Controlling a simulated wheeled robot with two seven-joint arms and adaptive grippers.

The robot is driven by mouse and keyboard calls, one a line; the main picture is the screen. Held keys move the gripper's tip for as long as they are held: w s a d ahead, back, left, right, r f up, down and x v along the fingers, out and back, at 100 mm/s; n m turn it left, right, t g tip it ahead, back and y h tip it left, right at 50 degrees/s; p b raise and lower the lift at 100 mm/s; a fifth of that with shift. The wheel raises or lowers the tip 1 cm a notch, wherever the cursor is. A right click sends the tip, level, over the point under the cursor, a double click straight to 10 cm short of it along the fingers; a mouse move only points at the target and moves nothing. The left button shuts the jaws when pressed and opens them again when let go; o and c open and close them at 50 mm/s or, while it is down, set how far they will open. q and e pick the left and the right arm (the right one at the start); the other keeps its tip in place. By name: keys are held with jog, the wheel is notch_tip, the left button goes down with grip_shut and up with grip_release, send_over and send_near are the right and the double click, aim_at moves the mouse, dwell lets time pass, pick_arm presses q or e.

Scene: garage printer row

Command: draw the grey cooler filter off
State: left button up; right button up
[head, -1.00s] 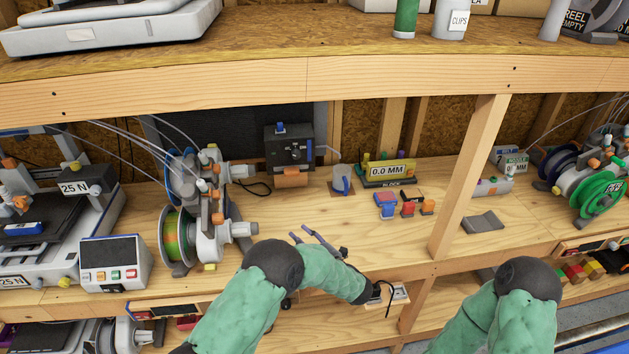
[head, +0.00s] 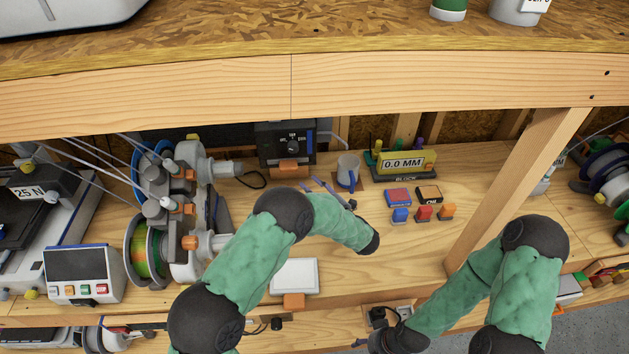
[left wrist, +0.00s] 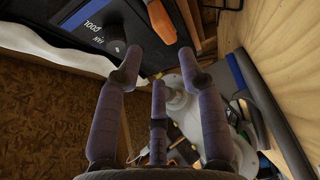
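A black box with a dial (head: 291,138) stands at the back of the bench, with an orange block at its front foot. The left wrist view shows a black housing with white lettering (left wrist: 88,35) and an orange part (left wrist: 161,22). I cannot make out for certain which part is the grey cooler filter. A grey cup-like thing with a blue part (head: 348,170) stands right of the box. My left gripper (head: 318,184) is in front of the box and this cup. Its purple fingers (left wrist: 160,60) are spread, with nothing held. My right gripper (head: 366,342) is low at the front, partly visible.
Filament spools on a grey stand (head: 147,250) are at left. A yellow gauge (head: 406,163) and several small coloured blocks lie at right. A wooden post (head: 520,185) and shelf edge (head: 290,90) bound the space.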

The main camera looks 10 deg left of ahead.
aim_at(293, 169)
pick_arm(q)
jog(key=shift+b+x, duration=1.45)
jog(key=shift+x, duration=3.8)
grip_shut()
jog(key=shift+s, duration=0.1)
jog(key=s+d+p, duration=0.3)
jog(key=s+p, duration=0.2)
jog(key=s, duration=0.8)
jog(key=shift+d, duration=0.35)
